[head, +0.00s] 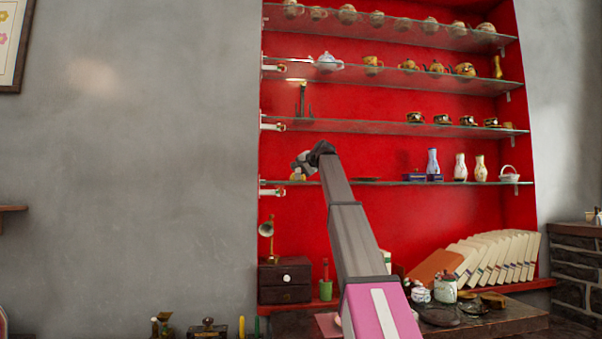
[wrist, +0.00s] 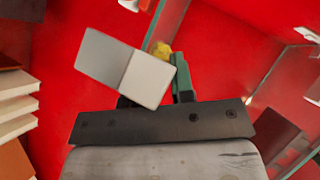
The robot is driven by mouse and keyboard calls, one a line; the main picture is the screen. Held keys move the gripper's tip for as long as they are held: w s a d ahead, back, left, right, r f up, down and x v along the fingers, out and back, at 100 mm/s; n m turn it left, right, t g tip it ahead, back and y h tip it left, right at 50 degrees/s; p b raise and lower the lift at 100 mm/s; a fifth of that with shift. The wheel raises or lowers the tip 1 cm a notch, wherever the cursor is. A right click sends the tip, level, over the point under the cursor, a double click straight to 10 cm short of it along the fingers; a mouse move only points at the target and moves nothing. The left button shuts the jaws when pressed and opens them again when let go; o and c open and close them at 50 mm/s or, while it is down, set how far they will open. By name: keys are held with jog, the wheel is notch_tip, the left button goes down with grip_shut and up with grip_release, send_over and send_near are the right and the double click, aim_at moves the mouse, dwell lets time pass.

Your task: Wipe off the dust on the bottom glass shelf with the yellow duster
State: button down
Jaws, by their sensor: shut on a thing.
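The bottom glass shelf (head: 400,184) runs across the red cabinet, with vases and small boxes on its right half. My gripper (head: 303,164) is near the shelf's left end, at about shelf height. In the wrist view, my gripper (wrist: 165,72) is shut, with a grey and white block covering much of the jaws. A small yellow piece of the duster (wrist: 161,50) shows past the block, beside a dark green part. The rest of the duster is hidden. I cannot tell whether it touches the glass. Dust is too small to make out.
A blue vase (head: 432,162), two pale vases and a white basket (head: 509,174) stand on the shelf's right half. The shelf above (head: 370,126) holds several dark cups. Leaning books (head: 495,257) and a dark drawer box (head: 285,280) stand below.

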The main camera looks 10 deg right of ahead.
jog(key=shift+r, duration=3.1)
jog(key=shift+r, duration=1.4)
